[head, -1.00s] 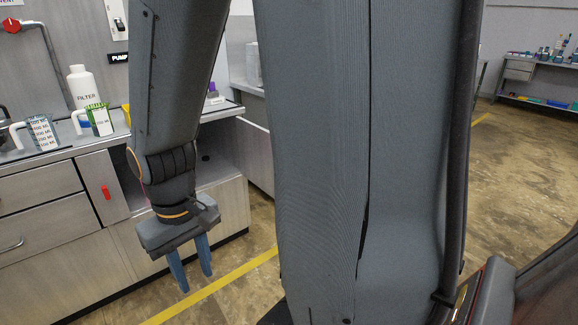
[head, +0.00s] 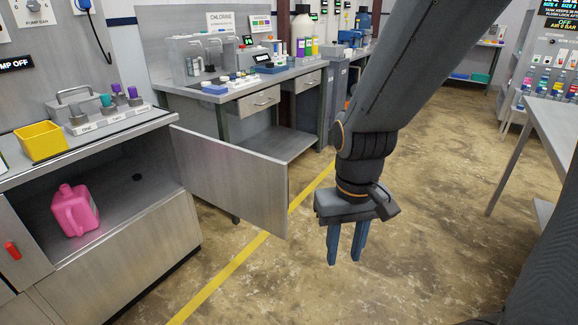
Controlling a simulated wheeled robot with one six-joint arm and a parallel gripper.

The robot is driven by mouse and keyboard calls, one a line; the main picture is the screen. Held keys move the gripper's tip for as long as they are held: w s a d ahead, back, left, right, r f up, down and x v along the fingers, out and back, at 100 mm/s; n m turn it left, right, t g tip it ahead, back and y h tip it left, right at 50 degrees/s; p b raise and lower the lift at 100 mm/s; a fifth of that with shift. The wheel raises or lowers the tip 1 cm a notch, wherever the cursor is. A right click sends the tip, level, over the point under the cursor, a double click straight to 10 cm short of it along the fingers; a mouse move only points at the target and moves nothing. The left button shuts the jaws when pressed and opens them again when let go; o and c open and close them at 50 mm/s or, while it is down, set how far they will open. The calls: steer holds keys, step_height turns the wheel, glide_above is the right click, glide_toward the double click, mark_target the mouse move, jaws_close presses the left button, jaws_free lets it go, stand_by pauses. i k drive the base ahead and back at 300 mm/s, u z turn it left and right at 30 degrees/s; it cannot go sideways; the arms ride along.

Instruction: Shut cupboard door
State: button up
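The cupboard door (head: 232,180) is a grey metal panel at the picture's centre left. It stands wide open, swung out from the right side of the cupboard (head: 150,235). Inside the cupboard a pink jug (head: 73,212) stands upright at the left. My gripper (head: 346,262) hangs with its blue fingers pointing down, to the right of the door's free edge and apart from it. A gap shows between the fingers and nothing is between them.
A yellow bin (head: 41,141) and a rack of capped bottles (head: 112,116) sit on the counter above the cupboard. A bench (head: 270,80) with lab items stands behind the door. Another table (head: 555,125) is at the right. The floor around my gripper is clear.

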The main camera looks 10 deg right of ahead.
mark_target(253, 187)
steer(key=z, duration=0.7)
steer(key=i, duration=2.95)
steer(key=u, duration=2.75)
steer(key=k, duration=0.75)
steer(key=u, duration=0.25)
